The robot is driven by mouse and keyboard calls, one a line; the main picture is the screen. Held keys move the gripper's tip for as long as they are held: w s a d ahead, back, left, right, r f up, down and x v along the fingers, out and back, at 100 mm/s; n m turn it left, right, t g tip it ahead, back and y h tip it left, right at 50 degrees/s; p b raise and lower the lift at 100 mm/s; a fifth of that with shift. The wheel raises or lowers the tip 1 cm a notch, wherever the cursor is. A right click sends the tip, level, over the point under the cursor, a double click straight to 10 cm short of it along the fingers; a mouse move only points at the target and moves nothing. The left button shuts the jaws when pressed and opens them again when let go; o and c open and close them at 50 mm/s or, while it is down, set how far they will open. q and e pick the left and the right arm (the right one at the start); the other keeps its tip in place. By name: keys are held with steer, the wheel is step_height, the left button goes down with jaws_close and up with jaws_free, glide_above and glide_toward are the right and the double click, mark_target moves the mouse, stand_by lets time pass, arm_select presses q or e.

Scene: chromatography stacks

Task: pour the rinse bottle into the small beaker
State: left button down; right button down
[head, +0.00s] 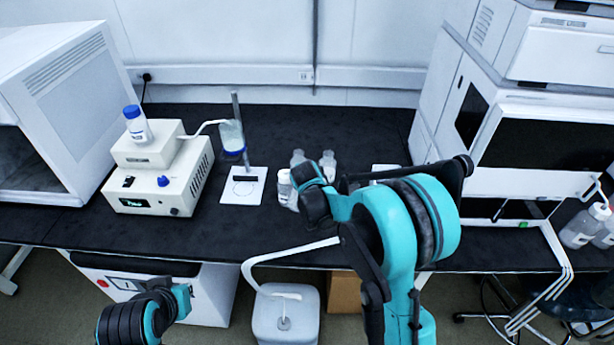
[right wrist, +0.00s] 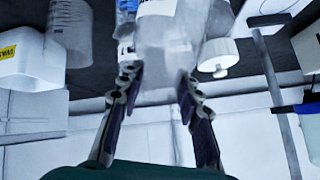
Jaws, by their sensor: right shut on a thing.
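My right gripper (right wrist: 160,78) is shut on a translucent bottle (right wrist: 166,52) with a white label, taken to be the rinse bottle; it sits between the two fingers. A clear graduated vessel (right wrist: 72,35), perhaps the small beaker, stands at the upper left of the right wrist view, apart from the fingers. In the head view my right arm covers the fingers and part of the glassware. Clear vessels (head: 328,162) show just behind it; I cannot tell which is the beaker. Part of my left arm shows at the lower left, but its gripper does not.
A white-capped bottle (right wrist: 217,56) is close beside the held one. A stirrer stand (head: 243,186) with a blue-liquid vessel (head: 232,138) and a cream instrument (head: 160,185) stand left. A white box (right wrist: 28,60) is near the graduated vessel. The front bench strip is clear.

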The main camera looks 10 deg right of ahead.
steer(key=shift+d, duration=0.15)
steer(key=shift+w+d+f+g+y, duration=0.15)
steer(key=shift+g+y, duration=0.15)
steer(key=shift+y, duration=0.3)
steer(key=shift+f, duration=0.1)
steer(key=shift+f+m+g+y, duration=0.3)
steer(key=shift+m+y, duration=0.1)
steer(key=shift+y, duration=0.1)
